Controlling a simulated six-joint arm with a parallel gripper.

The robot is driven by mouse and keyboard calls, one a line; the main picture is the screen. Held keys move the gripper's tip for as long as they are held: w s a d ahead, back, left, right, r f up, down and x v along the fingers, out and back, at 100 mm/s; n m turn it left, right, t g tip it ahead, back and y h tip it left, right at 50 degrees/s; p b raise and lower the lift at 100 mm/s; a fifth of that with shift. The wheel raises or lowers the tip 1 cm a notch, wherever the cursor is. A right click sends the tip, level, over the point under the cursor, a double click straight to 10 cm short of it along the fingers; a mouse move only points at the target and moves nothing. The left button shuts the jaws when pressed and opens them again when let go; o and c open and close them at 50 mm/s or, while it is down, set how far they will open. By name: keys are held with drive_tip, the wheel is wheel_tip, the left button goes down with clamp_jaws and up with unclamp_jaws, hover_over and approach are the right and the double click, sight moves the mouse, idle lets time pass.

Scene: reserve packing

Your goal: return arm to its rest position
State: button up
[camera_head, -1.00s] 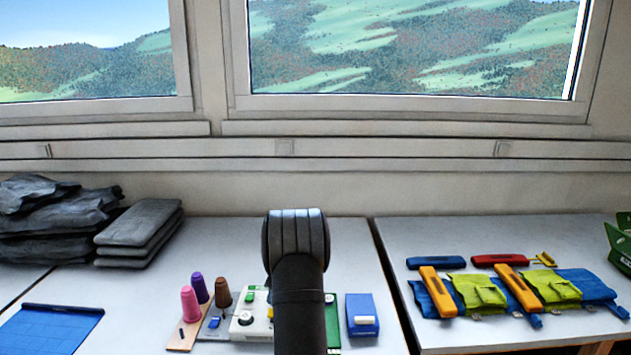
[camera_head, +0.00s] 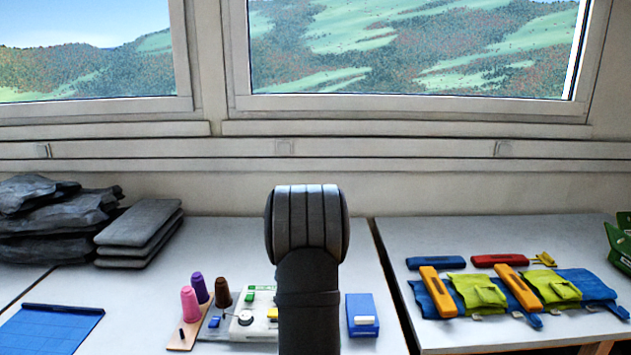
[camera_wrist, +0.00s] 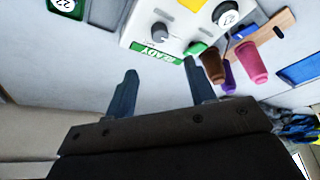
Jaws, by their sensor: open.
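My gripper (camera_wrist: 160,93) shows in the wrist view with its two fingers spread apart and nothing between them. It hangs above the white table, apart from the control box (camera_wrist: 165,32) marked READY. In the head view my dark arm stands upright in the middle and hides part of the same control box (camera_head: 243,320). The fingers cannot be seen in the head view.
Pink, purple and brown cones (camera_head: 190,304) stand left of the box. A blue box (camera_head: 362,314) stands right of my arm. Grey stacked pads (camera_head: 140,232) and a blue mat (camera_head: 50,328) lie left. The right table (camera_head: 400,236) holds blue-green pouches (camera_head: 478,292) and orange tools (camera_head: 437,291).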

drive_tip(key=v, duration=0.5)
drive_tip(key=x, duration=1.7)
drive_tip(key=shift+w+a+f, duration=0.1)
drive_tip(key=shift+a+f, duration=0.05)
drive_tip(key=shift+f, duration=0.15)
drive_tip(key=shift+r+m, duration=0.1)
drive_tip(key=shift+m, duration=0.4)
drive_tip(key=shift+m+t+h, duration=0.5)
drive_tip(key=shift+m, duration=0.8)
drive_tip(key=shift+a+m+h, duration=0.1)
drive_tip(key=shift+m+h, duration=0.4)
drive_tip(key=shift+m, duration=0.8)
drive_tip(key=shift+a+m+h, duration=0.1)
drive_tip(key=shift+m+h, duration=0.4)
drive_tip(key=shift+m, duration=0.8)
drive_tip(key=shift+a+m+h, duration=0.1)
drive_tip(key=shift+m+h, duration=0.7)
drive_tip(key=shift+m, duration=1.2)
drive_tip(key=shift+m+h, duration=0.7)
drive_tip(key=shift+m, duration=1.3)
drive_tip(key=shift+g, duration=0.3)
